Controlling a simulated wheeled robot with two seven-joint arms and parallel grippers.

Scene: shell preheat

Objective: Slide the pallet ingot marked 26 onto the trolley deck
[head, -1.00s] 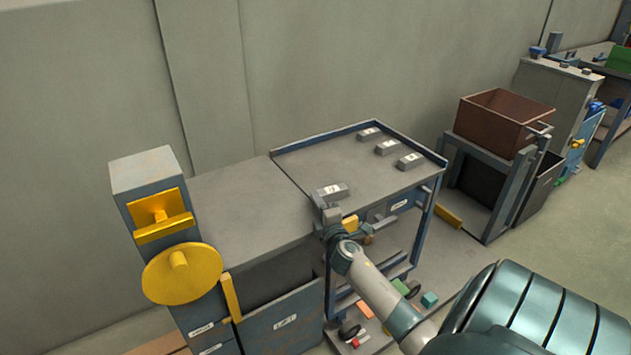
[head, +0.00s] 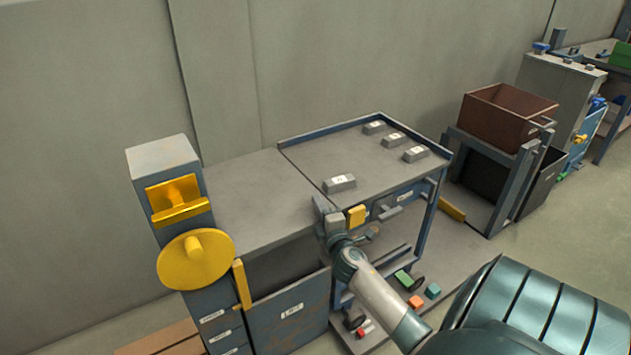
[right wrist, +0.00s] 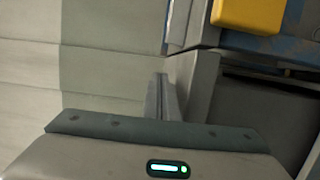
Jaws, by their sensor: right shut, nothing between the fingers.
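The trolley deck (head: 340,160) is a grey top with a raised blue rim at the back and right. A grey ingot (head: 340,184) lies on its near left part, close to the seam with the grey bench top (head: 262,205). Its label is too small to read. Three other labelled ingots, one of them nearest the right rim (head: 416,155), lie along the far right side. My right gripper (head: 321,206) is shut and empty at the front edge by the seam, just in front of the near ingot and apart from it. It shows in the right wrist view (right wrist: 162,95). My left gripper is not in view.
A column with a yellow handle and disc (head: 196,260) stands at the bench's left end. A yellow block (head: 356,215) sits on the trolley's front. A brown bin (head: 508,115) on a stand is at right. The bench top and middle of the deck are clear.

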